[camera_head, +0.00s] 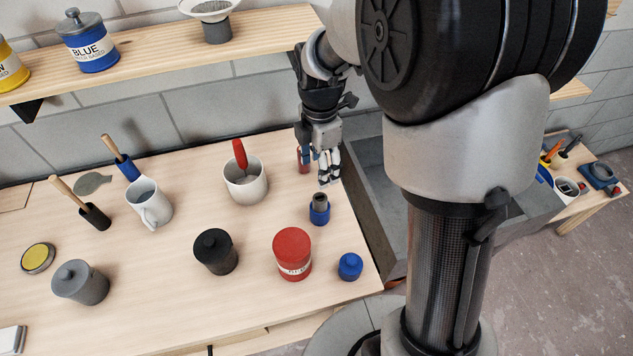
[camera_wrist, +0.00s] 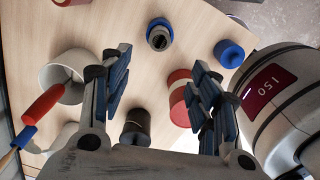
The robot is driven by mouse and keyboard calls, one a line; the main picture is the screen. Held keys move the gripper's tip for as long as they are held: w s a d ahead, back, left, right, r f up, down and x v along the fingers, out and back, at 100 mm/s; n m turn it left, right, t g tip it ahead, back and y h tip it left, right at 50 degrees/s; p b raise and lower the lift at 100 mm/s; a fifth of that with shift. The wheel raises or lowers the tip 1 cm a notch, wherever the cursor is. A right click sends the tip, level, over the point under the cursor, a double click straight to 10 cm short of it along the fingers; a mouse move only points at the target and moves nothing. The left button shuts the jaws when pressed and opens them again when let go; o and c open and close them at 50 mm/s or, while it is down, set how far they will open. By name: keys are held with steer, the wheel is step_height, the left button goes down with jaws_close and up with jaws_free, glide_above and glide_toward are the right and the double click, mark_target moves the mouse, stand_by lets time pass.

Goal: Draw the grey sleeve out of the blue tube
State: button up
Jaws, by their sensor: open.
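The blue tube (camera_head: 319,214) stands upright on the bench near its right edge. The grey sleeve (camera_head: 321,200) sits in its top and sticks up out of it. In the wrist view the blue tube (camera_wrist: 152,26) and the grey sleeve (camera_wrist: 158,41) show beyond the fingers, near the top. My gripper (camera_head: 324,172) is above and behind the tube in the head view, apart from it. Its fingers are open and empty, and they also show wide apart in the wrist view (camera_wrist: 158,85).
A white pot (camera_head: 246,186) with a red-handled tool stands left of the gripper. A red cylinder (camera_head: 304,160) stands behind it. A red tin (camera_head: 292,258), a blue lidded pot (camera_head: 350,267) and a black jar (camera_head: 215,254) stand in front. A grey sink (camera_head: 372,205) lies to the right.

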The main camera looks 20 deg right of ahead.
mark_target(319, 198)
step_height(319, 198, down, 14)
steer(key=b, duration=0.3)
steer(key=shift+w, duration=0.1)
steer(key=c, duration=1.1)
steer(key=shift+c, duration=0.2)
steer(key=shift+r, duration=0.1)
steer(key=shift+r+p, duration=3)
steer(key=shift+r, duration=0.85)
steer(key=shift+r+p, duration=1.1)
steer(key=shift+r, duration=0.4)
